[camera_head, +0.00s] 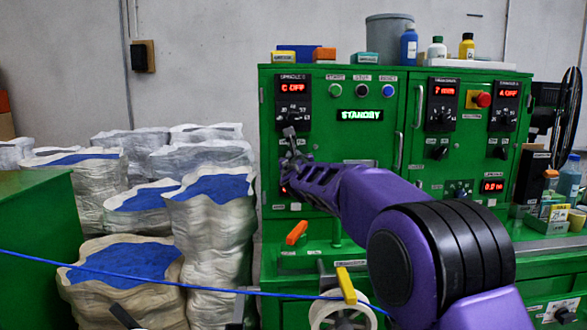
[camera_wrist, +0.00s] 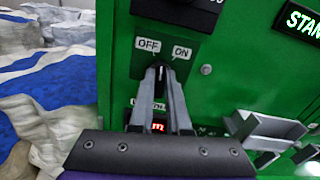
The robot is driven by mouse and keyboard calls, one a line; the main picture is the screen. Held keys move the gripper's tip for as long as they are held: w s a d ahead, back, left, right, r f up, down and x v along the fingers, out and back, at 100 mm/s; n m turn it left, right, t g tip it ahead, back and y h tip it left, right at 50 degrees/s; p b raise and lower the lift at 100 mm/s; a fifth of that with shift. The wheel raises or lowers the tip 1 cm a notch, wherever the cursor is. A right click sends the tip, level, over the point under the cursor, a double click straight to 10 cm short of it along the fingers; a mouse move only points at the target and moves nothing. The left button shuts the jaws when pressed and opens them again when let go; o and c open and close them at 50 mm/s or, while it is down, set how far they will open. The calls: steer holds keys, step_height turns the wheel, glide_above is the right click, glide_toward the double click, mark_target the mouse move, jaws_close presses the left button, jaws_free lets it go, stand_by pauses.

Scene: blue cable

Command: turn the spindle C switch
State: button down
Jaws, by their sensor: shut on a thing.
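The spindle C panel (camera_head: 293,101) is a black plate at the upper left of the green cabinet, and its red display reads "C OFF". My gripper (camera_head: 290,133) reaches the cabinet front just below the spindle C panel. In the wrist view my gripper (camera_wrist: 161,70) is shut on the knob, with one grey finger on each side. The fingers hide much of the knob, so its exact pointing is hard to tell.
A lit STANDBY display (camera_head: 360,115) and several buttons are right of the panel. A red emergency button (camera_head: 482,99) is further right. A blue cable (camera_head: 150,275) crosses low in front, past a white spool (camera_head: 340,312). Wrapped stacks (camera_head: 215,215) stand at left.

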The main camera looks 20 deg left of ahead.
steer(key=shift+w+d+m+b, duration=0.1)
steer(key=shift+m+b, duration=0.5)
steer(key=shift+m, duration=1.25)
steer(key=shift+d+m+b, duration=0.1)
steer(key=shift+m+b, duration=0.5)
steer(key=shift+m, duration=1.25)
steer(key=shift+a, duration=0.1)
steer(key=c, duration=0.9)
jaws_free()
steer(key=v, duration=1.7)
steer(key=shift+s, duration=0.25)
